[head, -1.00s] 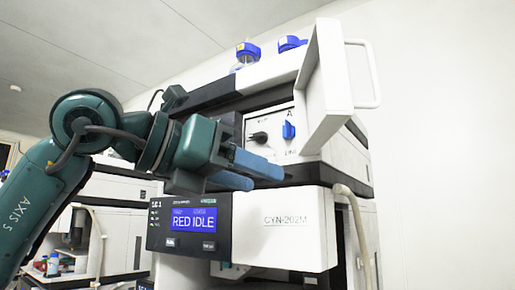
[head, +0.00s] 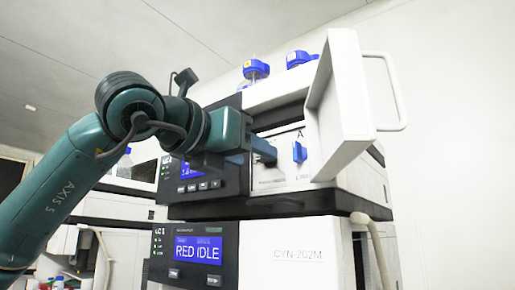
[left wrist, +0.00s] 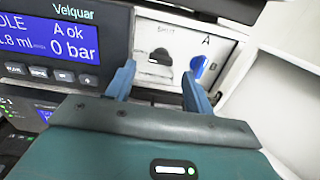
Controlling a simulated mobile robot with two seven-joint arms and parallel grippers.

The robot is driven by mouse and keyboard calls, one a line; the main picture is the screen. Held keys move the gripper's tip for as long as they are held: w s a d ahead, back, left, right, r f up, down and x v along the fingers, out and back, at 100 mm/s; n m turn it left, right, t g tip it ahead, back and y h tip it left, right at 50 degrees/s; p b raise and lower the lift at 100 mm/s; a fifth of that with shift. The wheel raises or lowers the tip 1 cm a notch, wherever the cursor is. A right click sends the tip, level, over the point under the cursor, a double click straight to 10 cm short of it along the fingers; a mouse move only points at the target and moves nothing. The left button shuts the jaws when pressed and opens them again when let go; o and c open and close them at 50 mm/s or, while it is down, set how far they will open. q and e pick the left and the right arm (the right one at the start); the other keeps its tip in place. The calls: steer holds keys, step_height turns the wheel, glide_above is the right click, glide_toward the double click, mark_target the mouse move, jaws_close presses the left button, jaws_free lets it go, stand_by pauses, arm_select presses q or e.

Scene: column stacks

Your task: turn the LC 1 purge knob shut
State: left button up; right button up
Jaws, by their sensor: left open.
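A white panel (head: 283,178) on the upper module carries a black knob (head: 271,158) and a blue knob (head: 299,152) to its right, under a letter A. I cannot read which one is marked purge. The left wrist view shows the black knob (left wrist: 160,56) ahead, roughly between the fingers, and the blue knob (left wrist: 198,66) beyond the right finger's tip. My left gripper (head: 262,147) is open and empty in front of the panel, partly hiding the black knob. It also shows in the left wrist view (left wrist: 160,84). I cannot tell whether a finger touches anything. My right gripper is out of view.
A white door (head: 341,95) with a handle (head: 400,90) stands open right of the knobs. Blue-capped bottles (head: 256,69) stand on top. The upper display (left wrist: 48,36) shows "0 bar". A hose (head: 372,240) hangs at right.

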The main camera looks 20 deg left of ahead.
mark_target(269, 163)
arm_select(q)
steer(key=shift+p+x, duration=0.3)
steer(key=shift+x, duration=1.15)
steer(key=shift+c, duration=0.2)
steer(key=c, duration=0.9)
steer(key=shift+c, duration=0.2)
